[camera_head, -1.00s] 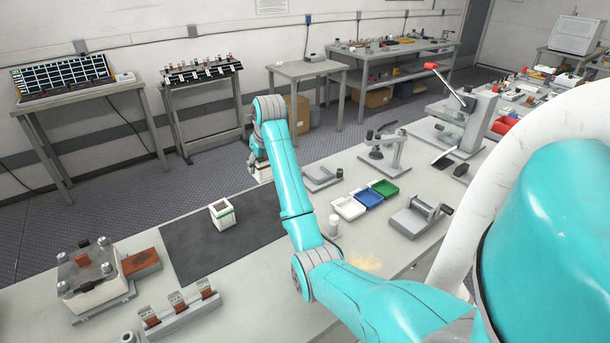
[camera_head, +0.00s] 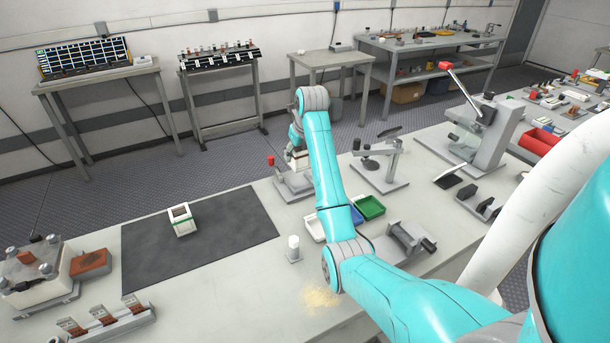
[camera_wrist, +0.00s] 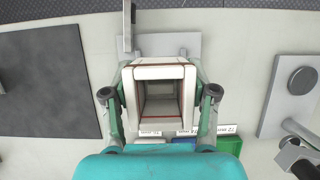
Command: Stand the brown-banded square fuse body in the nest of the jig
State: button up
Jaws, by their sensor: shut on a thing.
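The brown-banded square fuse body (camera_wrist: 158,88) is a hollow cream block with a thin reddish-brown line round its end. In the wrist view it sits between the two fingers of my gripper (camera_wrist: 160,95), which is shut on it, and I look into its open end. In the head view the held fuse body (camera_head: 298,160) is partly hidden by my arm. The jig (camera_head: 290,187), a grey plate with a red-knobbed upright, lies beneath it. The jig plate also shows in the wrist view (camera_wrist: 185,42). The nest is hidden; I cannot tell whether the body touches it.
Another square fuse body (camera_head: 181,221) stands on the dark mat (camera_head: 230,235). White, blue (camera_head: 345,218) and green (camera_head: 369,207) trays lie right of and in front of the jig. A lever press stand (camera_head: 380,165) is to the right. A small white cylinder (camera_head: 294,246) stands in front.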

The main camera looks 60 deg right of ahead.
aim_at(298, 161)
notch_tip(298, 161, down, 3)
jog(key=shift+d+f, duration=0.1)
jog(key=shift+f, duration=2.05)
jog(key=shift+f, duration=0.15)
jog(key=o, duration=1.4)
